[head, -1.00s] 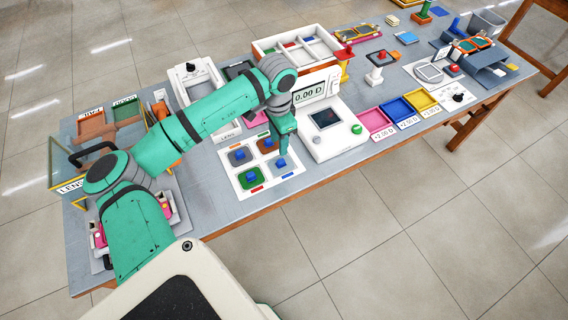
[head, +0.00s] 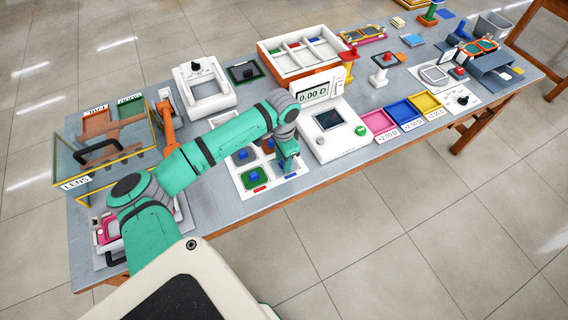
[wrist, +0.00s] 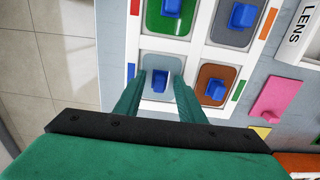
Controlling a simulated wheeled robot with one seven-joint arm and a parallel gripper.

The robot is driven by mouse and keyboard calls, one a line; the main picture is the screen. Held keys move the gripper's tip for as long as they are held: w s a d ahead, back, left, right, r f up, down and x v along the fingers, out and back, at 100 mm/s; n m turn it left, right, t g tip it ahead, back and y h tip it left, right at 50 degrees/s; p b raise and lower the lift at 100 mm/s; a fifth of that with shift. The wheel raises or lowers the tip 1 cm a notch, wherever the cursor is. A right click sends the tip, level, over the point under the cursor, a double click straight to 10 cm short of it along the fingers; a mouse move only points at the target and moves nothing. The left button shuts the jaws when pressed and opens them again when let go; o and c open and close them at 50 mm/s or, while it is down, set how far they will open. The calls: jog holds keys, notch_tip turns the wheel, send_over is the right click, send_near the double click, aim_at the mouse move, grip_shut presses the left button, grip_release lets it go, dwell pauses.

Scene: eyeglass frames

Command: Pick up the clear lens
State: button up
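A white card (head: 246,196) holds several square lenses, each with a blue block handle. The clear, pale grey lens (wrist: 150,64) is at the lower left of the card in the wrist view, its blue handle (wrist: 158,83) near the middle of that view. My gripper (wrist: 160,76) is open, with one finger on each side of this handle; contact cannot be told. In the head view my gripper (head: 289,163) is low over the card's right corner and hides most of the clear lens. Green (wrist: 171,20), dark grey (wrist: 236,20) and brown (wrist: 216,85) lenses lie beside it.
A white device (head: 334,140) with a "0.00 D" display stands just right of my gripper. Pink, blue and yellow trays (head: 405,112) lie further right. The table's front edge is close to the card.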

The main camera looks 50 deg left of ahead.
grip_shut()
jog(key=shift+r, duration=0.1)
jog(key=shift+r, duration=0.45)
notch_tip(320, 180, up, 2)
jog(key=s+d+r, duration=0.9)
jog(key=d+r, duration=0.1)
jog(key=d, duration=0.1)
jog(key=shift+w, duration=0.1)
